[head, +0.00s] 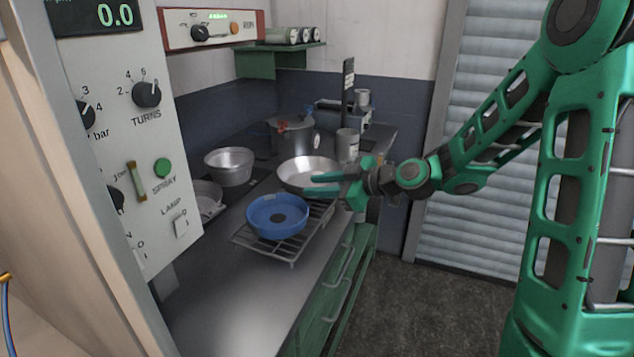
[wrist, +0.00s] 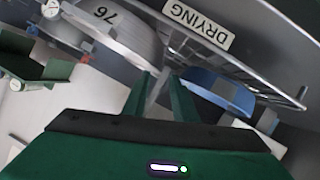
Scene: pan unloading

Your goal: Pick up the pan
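A shallow silver pan (head: 306,172) stands at the back of the wire rack. It also shows in the wrist view, at upper left, as a pale curved wall (wrist: 125,38) marked 76, upside down. My gripper (head: 314,184) reaches in from the right, at the near right side of the silver pan. In the wrist view, the two green fingers of my gripper (wrist: 160,80) stand apart. A pale grey strip shows between them; I cannot tell whether it is a handle or whether they touch it. A round blue pan (head: 262,208) lies in front on the rack.
The wire rack (head: 290,262) carries a DRYING label (wrist: 198,24) in the wrist view. A deep metal pot (head: 229,170) and a lidded pot (head: 292,138) stand behind. A metal canister (head: 347,147) is close behind my gripper. The near counter (head: 235,305) is clear.

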